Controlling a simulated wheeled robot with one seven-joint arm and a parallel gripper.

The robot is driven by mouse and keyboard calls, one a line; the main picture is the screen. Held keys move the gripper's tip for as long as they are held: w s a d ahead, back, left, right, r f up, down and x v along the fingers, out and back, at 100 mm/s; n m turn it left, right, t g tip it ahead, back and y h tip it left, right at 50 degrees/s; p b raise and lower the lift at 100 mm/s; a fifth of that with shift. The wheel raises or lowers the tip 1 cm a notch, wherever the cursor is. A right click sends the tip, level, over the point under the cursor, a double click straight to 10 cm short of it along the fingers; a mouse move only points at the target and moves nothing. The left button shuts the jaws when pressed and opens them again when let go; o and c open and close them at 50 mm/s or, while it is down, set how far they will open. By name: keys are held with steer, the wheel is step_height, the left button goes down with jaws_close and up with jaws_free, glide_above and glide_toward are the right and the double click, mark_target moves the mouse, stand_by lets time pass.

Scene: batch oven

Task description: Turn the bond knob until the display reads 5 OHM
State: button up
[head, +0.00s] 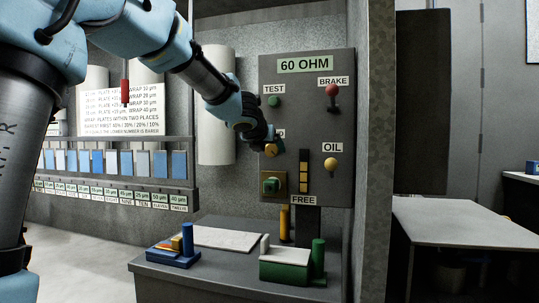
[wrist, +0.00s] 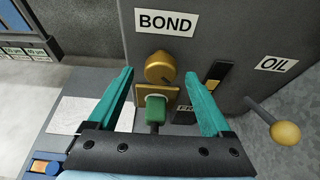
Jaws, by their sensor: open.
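The display (head: 305,65) at the top of the grey panel reads 60 OHM. The bond knob (wrist: 157,66) is a round gold knob just under the BOND label (wrist: 166,22). It also shows in the head view (head: 271,151), where my gripper covers most of its label. My gripper (wrist: 160,74) is open, its two teal fingers pointing at the panel with one on each side of the knob. A gap shows between each finger and the knob. I cannot tell whether the fingertips reach alongside the knob or stop short of it.
Below the knob a green block (wrist: 155,107) sits on a gold plate. The OIL lever (head: 331,165) with its yellow ball sticks out at right. The red BRAKE lever (head: 332,92) and green TEST button (head: 274,101) are above. A bench (head: 215,278) with coloured fixtures stands below.

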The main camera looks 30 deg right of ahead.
steer(key=shift+x, duration=0.9)
jaws_close()
